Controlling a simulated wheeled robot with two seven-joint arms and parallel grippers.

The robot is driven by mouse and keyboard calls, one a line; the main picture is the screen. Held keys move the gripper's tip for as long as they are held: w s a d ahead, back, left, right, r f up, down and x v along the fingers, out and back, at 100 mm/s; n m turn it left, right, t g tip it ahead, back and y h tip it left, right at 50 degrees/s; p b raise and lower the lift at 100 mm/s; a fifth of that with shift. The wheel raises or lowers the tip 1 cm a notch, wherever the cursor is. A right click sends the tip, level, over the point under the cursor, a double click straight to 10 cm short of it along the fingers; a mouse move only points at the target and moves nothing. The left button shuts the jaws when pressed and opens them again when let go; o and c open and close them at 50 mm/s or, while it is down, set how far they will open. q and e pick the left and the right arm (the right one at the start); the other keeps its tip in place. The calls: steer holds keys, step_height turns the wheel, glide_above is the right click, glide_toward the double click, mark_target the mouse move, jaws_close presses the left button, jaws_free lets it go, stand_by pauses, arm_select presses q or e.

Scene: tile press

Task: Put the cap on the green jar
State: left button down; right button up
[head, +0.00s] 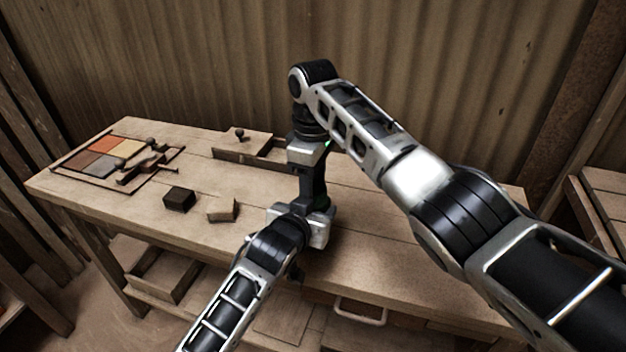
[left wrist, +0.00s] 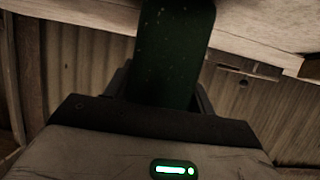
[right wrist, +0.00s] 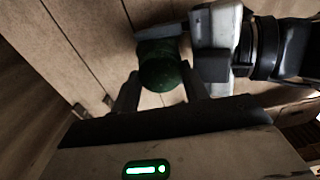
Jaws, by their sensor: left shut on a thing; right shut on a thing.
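The green jar (left wrist: 172,60) is a dark green cylinder in the left wrist view. My left gripper (head: 318,226) is shut on it over the table's near part; it also shows in the left wrist view (left wrist: 165,92). My right gripper (head: 314,192) points down from above, with its fingers on both sides of a round dark green piece, the cap (right wrist: 162,66), in the right wrist view (right wrist: 162,90). The two grippers are close together, one above the other. The contact between cap and jar is hidden, so I cannot tell whether the cap is seated.
On the wooden table (head: 75,192) are a tray of coloured tiles (head: 128,150), a dark block (head: 179,199), a light wooden block (head: 222,209) and a low wooden box (head: 243,143) with a dark knob. A corrugated wall stands behind.

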arm_select(q)
steer(key=shift+s+d, duration=0.15)
steer(key=shift+d, duration=0.1)
arm_select(e)
steer(key=m, duration=0.5)
steer(key=shift+w+r+m, duration=0.1)
steer(key=shift+m, duration=0.2)
steer(key=m, duration=1.9)
steer(key=shift+m, duration=0.3)
arm_select(q)
steer(key=shift+a, duration=0.15)
arm_select(e)
steer(key=o, duration=1.2)
steer(key=shift+s, duration=0.2)
steer(key=shift+c, duration=0.2)
step_height(320, 180, up, 12)
